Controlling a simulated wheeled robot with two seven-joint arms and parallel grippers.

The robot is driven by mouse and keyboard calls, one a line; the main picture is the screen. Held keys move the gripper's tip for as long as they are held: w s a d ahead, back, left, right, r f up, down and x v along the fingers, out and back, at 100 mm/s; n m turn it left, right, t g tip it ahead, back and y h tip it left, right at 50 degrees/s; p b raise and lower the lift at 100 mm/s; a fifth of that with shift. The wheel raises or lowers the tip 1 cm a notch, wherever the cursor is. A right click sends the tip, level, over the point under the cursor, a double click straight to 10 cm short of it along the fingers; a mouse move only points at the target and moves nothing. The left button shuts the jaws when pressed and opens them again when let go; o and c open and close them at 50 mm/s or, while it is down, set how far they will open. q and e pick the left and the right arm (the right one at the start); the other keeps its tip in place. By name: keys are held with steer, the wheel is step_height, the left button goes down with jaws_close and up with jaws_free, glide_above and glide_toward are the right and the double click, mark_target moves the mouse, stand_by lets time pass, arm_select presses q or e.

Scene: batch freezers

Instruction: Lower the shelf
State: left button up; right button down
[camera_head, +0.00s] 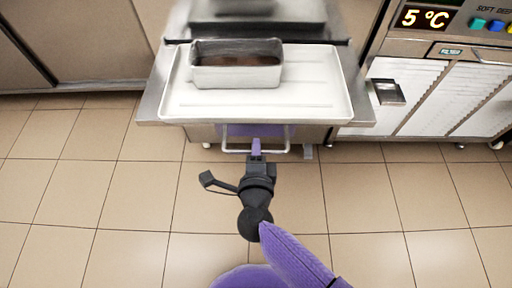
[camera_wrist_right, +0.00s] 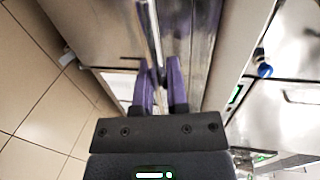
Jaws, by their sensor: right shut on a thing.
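The metal shelf (camera_head: 358,112) stands out from the machine in the head view, with its surface flat. A thin U-shaped metal bar (camera_head: 283,150) hangs below its front edge. My right gripper (camera_head: 256,146) is at the front of this bar, below the shelf. In the right wrist view its two purple fingers (camera_wrist_right: 160,82) are on either side of a shiny metal bar (camera_wrist_right: 152,30) and shut on it. The black gripper body hides part of the contact. My left gripper is not in view.
A white tray (camera_head: 180,105) lies on the shelf and holds a metal pan (camera_head: 237,76) with dark brown contents. A freezer unit with a 5 °C display (camera_head: 425,18) stands at the right. Beige cabinets (camera_head: 80,40) stand at the left. The tiled floor in front is clear.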

arm_select(q)
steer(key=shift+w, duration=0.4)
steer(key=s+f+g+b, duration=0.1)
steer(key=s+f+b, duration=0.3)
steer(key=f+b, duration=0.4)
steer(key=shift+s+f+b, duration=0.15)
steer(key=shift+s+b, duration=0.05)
steer(key=shift+b, duration=0.75)
arm_select(e)
step_height(320, 180, down, 12)
steer(key=shift+f, duration=0.25)
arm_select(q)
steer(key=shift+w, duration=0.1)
arm_select(e)
steer(key=shift+s, duration=0.15)
